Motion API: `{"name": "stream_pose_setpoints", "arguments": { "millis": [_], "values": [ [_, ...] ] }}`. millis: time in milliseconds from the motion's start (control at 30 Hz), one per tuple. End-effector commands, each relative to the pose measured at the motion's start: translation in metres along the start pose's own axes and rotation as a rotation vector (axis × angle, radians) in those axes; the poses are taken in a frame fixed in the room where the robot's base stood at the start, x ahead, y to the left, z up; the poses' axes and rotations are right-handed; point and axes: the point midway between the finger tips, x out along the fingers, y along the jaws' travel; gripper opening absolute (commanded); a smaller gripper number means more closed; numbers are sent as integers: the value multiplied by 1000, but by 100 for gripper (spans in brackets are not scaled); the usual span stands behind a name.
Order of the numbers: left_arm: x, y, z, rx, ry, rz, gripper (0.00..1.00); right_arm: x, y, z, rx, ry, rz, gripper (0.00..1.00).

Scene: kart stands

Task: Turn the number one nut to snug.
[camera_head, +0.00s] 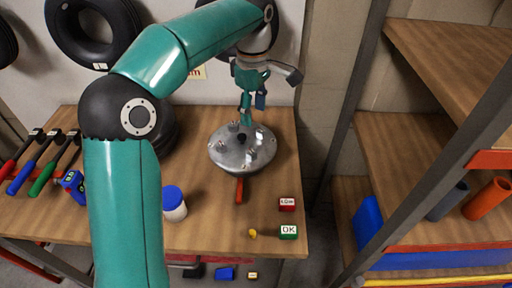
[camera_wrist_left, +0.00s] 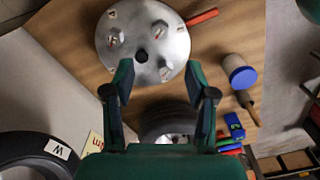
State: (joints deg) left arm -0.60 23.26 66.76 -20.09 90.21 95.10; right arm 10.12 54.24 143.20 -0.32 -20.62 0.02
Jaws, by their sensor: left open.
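A round silver hub plate (camera_head: 226,158) sits on the wooden bench, with several small nuts or studs around a dark centre hole. It also shows in the left wrist view (camera_wrist_left: 125,22), at the top. I cannot tell which nut is number one. My left gripper (camera_head: 253,103) hangs over the far side of the plate. In the wrist view its two fingers (camera_wrist_left: 161,88) are spread apart with nothing between them, and the plate lies beyond their tips. An orange handle (camera_head: 239,190) sticks out from the plate's near edge. My right gripper is not in view.
A white jar with a blue lid (camera_head: 174,203) stands left of the plate. A red labelled block (camera_head: 287,204) and a green OK block (camera_head: 288,232) lie front right. Tools with coloured handles (camera_head: 43,165) lie at left. A metal-framed shelf (camera_head: 435,225) stands right.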

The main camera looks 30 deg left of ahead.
Motion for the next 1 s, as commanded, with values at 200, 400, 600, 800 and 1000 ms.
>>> {"name": "stream_pose_setpoints", "arguments": {
  "millis": [200, 400, 600, 800, 1000],
  "values": [
    [45, -1, 0, -1, 0, -5, 56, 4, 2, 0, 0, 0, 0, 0],
    [89, -1, 0, 1, 0, -5, 56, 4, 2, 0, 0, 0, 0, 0],
    [124, 0, 1, 1, 0, -3, 56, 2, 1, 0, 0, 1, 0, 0],
    [143, 1, 2, 4, -1, 0, 56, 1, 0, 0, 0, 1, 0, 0],
    [148, 1, 2, 5, -1, 0, 56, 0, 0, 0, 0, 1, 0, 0]
  ]
}}
